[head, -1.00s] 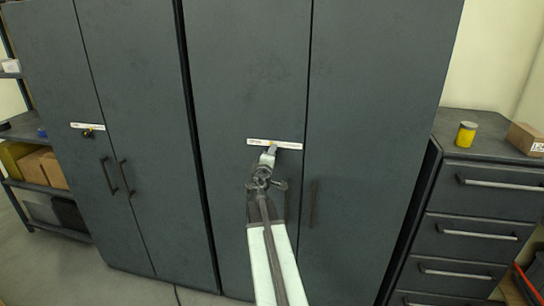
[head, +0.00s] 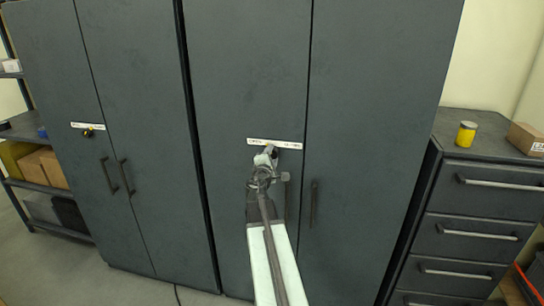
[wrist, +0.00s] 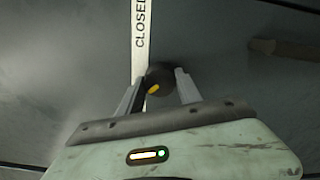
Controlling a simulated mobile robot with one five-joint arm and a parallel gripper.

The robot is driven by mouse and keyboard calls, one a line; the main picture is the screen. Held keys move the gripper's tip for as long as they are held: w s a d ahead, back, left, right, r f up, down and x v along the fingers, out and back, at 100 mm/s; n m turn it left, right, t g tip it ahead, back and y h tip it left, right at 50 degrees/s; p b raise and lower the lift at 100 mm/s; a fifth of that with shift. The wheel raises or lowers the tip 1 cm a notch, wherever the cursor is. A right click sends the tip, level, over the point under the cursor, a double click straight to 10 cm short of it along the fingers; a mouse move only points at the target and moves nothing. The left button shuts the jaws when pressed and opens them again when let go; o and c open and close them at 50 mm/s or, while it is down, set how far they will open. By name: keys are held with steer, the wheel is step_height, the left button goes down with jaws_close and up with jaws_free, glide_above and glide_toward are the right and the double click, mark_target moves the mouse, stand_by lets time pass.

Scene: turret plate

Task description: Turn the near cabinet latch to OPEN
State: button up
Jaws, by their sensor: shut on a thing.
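The near cabinet latch is a dark round knob (wrist: 160,76) with a yellow mark, set on the near cabinet door (head: 240,80). In the wrist view its yellow mark lies tilted, beside the white label strip (wrist: 140,35), which reads CLOSED there. My gripper (wrist: 157,84) has one finger on each side of the knob and is shut on it. In the head view my gripper (head: 266,158) is just below the label strip (head: 275,144) and hides most of the latch. The strip's lettering is too small to read there.
A second cabinet at left has its own latch (head: 88,132) and handles. The near cabinet's right door has a dark handle (head: 314,203). At right is a drawer unit (head: 470,235) with a yellow jar (head: 466,134) and a cardboard box (head: 526,139) on top. Shelving stands at far left.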

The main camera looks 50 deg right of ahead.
steer(key=o, duration=1.4)
steer(key=shift+c, duration=0.2)
steer(key=shift+a, duration=0.1)
